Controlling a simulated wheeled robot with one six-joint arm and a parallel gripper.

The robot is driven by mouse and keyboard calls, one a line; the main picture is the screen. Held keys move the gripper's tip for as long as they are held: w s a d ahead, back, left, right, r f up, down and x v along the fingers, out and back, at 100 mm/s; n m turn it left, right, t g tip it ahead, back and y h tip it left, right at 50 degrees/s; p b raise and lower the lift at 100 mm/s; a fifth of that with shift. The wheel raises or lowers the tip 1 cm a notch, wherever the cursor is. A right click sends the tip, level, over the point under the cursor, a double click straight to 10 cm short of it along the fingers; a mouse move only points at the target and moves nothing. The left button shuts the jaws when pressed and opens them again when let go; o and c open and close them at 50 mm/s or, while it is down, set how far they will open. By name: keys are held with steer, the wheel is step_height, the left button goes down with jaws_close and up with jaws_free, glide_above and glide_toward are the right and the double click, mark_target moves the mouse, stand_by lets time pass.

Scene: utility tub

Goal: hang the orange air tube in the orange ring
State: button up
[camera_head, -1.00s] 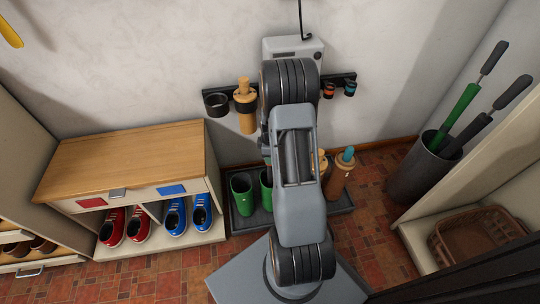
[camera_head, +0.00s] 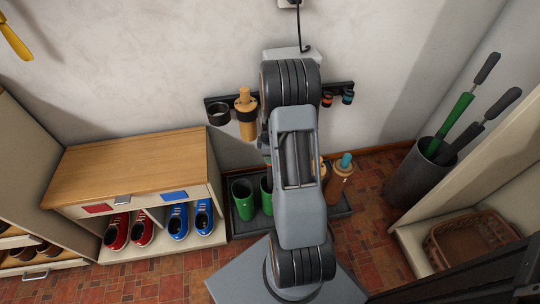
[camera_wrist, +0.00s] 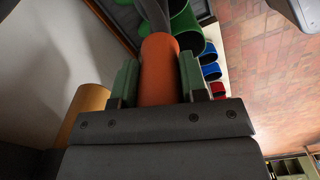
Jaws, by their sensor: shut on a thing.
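In the wrist view my gripper (camera_wrist: 158,88) is shut on the orange air tube (camera_wrist: 160,62), with a green pad on each side of it. A dark hose runs from the tube's far end. In the head view my own arm hides the gripper and the held tube. A wall rack (camera_head: 282,99) carries several rings. A small ring with orange on it (camera_head: 327,99), which looks like the orange ring, shows just right of my arm. A teal one (camera_head: 348,97) is beside it. The held tube's position relative to the orange ring cannot be told.
A tan cylinder (camera_head: 246,122) hangs in the rack beside an empty black ring (camera_head: 218,113). Green boots (camera_head: 243,197) and brown boots (camera_head: 340,182) stand in a dark tray below. A shoe bench (camera_head: 130,170) is left; an umbrella stand (camera_head: 418,175) is right.

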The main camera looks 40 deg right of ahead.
steer(key=shift+r+p, duration=1.85)
steer(key=shift+r, duration=0.75)
